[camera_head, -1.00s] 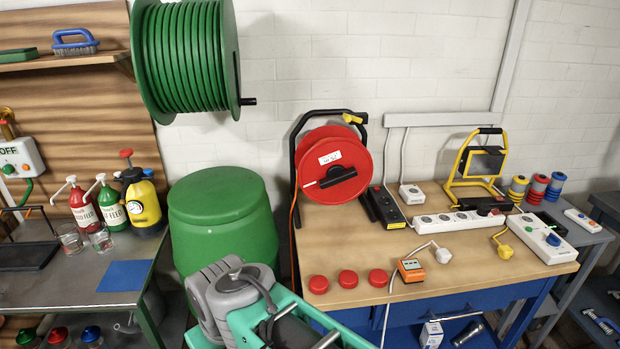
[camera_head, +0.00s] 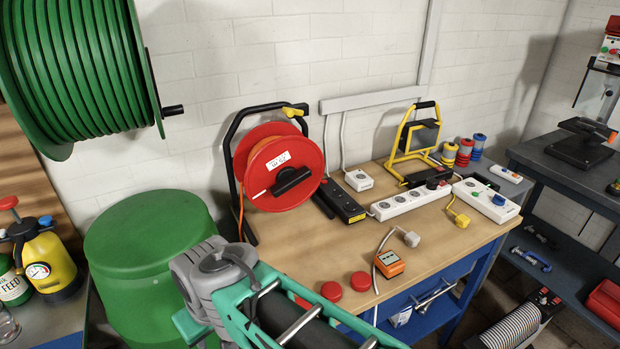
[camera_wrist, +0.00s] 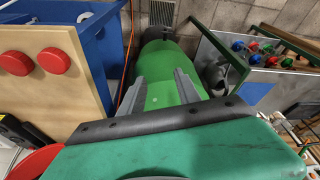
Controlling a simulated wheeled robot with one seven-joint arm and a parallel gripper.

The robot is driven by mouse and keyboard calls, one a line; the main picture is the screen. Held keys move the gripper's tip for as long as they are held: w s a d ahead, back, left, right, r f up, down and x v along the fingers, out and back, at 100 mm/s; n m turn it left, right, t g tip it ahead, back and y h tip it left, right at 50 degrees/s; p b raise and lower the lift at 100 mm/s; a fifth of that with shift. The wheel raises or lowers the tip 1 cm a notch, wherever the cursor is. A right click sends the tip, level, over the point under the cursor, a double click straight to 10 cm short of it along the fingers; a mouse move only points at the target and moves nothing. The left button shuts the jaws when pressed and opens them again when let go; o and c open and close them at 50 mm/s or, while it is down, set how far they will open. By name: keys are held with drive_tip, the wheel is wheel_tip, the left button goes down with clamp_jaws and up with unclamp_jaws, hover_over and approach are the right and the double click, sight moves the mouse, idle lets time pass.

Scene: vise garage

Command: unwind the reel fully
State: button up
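A red cable reel (camera_head: 283,160) in a black stand is on the left of the wooden bench. It has a white label and a dark bar-shaped handle on its face, and some orange cable shows at its edge. A large green reel (camera_head: 75,65) wound with green hose hangs on the wall at upper left, with a dark crank handle (camera_head: 173,110). My gripper (camera_wrist: 158,82) shows in the wrist view with its two grey fingers apart and nothing between them. A green bin is beyond the fingers. My gripper's fingers cannot be made out in the head view.
The green bin (camera_head: 150,240) stands left of the wooden bench (camera_head: 330,245). A dark power strip (camera_head: 340,202), a white power strip (camera_head: 408,202), a yellow lamp (camera_head: 413,145), an orange meter (camera_head: 389,263) and red knobs (camera_head: 361,281) crowd the bench. Its front left is fairly clear.

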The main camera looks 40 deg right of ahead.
drive_tip(key=w+d+f+m+t+y+b, duration=0.1)
drive_tip(key=w+d+m+t+b, duration=0.2)
drive_tip(key=w+d+m+t, duration=0.75)
drive_tip(key=m+t+h, duration=0.4)
drive_tip(key=m+h, duration=0.3)
approach(292, 186)
drive_tip(key=shift+g, duration=0.25)
drive_tip(key=x, duration=0.9)
drive_tip(key=shift+w+a+r, duration=0.1)
drive_tip(key=shift+w+r, duration=0.05)
drive_tip(key=shift+r, duration=0.2)
drive_tip(key=shift+w, duration=0.4)
clamp_jaws()
